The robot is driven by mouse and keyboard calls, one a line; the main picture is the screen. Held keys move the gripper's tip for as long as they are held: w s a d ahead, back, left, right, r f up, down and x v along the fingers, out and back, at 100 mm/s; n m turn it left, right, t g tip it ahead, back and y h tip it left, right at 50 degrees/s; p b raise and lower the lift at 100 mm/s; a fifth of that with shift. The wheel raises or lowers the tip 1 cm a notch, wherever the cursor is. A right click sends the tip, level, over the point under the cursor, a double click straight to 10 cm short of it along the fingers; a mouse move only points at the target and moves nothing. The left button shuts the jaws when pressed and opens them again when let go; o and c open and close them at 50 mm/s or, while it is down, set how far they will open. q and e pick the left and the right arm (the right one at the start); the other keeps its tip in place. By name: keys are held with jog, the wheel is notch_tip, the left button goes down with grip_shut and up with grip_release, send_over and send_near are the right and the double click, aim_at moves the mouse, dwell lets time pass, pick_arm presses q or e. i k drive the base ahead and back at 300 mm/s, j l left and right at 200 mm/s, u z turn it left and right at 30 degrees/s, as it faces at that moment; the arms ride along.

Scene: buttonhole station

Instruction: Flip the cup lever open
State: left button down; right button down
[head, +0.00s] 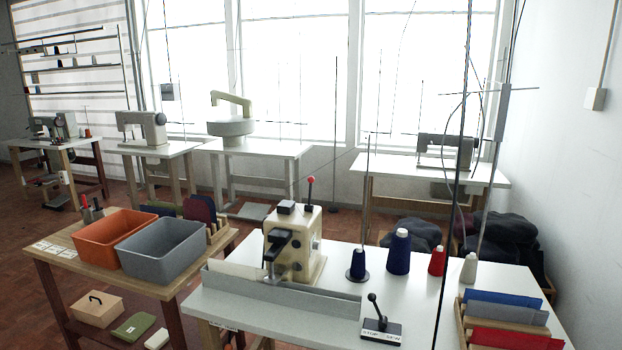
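The cream buttonhole machine (294,245) stands on the white table in front of me. A black arm (277,245) projects from its front left, above the bed. A thin upright lever with a red knob (310,182) rises from its top, beside a dark block (286,207). A separate black-knobbed lever (375,308) stands tilted on a plate marked STOP and SEW near the table front. I cannot tell which part is the cup lever or whether it is open. Neither of my grippers is in view.
A grey rail (330,301) runs along the machine's front. Several thread cones, including a blue one (398,252), stand right of it. A rack of folded cloth (512,318) is at the front right. Orange (108,240) and grey (163,265) bins stand on the left table.

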aim_at(308, 207)
jog(key=i+j+z, duration=0.1)
jog(key=z, duration=0.35)
jog(key=j+z, duration=0.2)
jog(key=z, duration=0.25)
jog(key=i+j+z, duration=0.15)
jog(key=j+z, duration=0.25)
jog(key=j, duration=0.8)
jog(key=j+z, duration=0.35)
jog(key=j, duration=1.4)
jog(key=k+j, duration=0.1)
jog(key=j, duration=0.45)
